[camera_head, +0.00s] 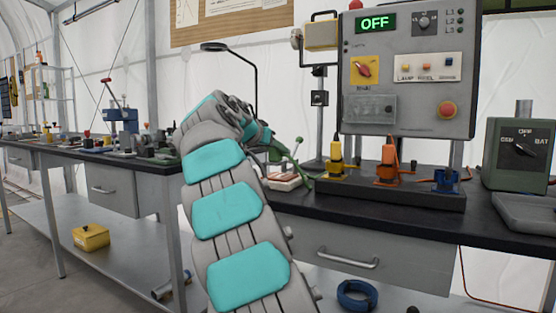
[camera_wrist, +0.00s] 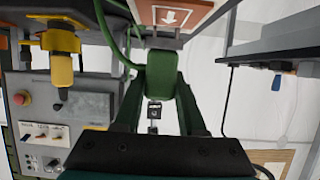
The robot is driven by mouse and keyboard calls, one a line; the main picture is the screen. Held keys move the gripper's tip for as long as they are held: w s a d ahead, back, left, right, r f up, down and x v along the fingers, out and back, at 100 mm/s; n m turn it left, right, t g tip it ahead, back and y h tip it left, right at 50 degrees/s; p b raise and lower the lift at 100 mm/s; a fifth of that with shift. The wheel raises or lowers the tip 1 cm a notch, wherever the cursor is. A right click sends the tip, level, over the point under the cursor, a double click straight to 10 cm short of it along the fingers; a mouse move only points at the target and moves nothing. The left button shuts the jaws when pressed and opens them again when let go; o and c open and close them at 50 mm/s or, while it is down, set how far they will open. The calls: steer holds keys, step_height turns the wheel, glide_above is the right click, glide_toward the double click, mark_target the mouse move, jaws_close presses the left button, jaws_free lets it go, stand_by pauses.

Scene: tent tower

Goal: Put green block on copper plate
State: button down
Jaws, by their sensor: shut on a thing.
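My gripper (camera_wrist: 162,90) is shut on a rounded green block (camera_wrist: 162,70), which sits between its two dark green fingers in the wrist view. A green cable runs close by the block's left side there; I cannot tell where it joins. In the head view my gripper (camera_head: 277,155) is low over the bench, largely hidden behind my arm. A reddish-brown plate with a white arrow label (camera_wrist: 172,14) shows just beyond the block in the wrist view. A small reddish plate with pale parts (camera_head: 286,181) lies below my gripper in the head view. I cannot tell which is the copper plate.
A stand with yellow (camera_head: 336,160), orange (camera_head: 388,160) and blue (camera_head: 445,180) connectors is right of my gripper. Behind it rises a grey control panel (camera_head: 408,75) reading OFF. A green BAT box (camera_head: 518,150) stands far right. Tools crowd the left bench.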

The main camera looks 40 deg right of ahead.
mark_target(278, 159)
steer(key=shift+w+d+f, duration=0.1)
steer(key=shift+w+d, duration=0.8)
steer(key=shift+d, duration=0.25)
steer(key=shift+f, duration=1.75)
steer(key=shift+c, duration=2.4)
jaws_free()
steer(key=shift+f, duration=0.1)
steer(key=shift+a, duration=0.1)
steer(key=v, duration=1.2)
steer(key=shift+s, duration=0.1)
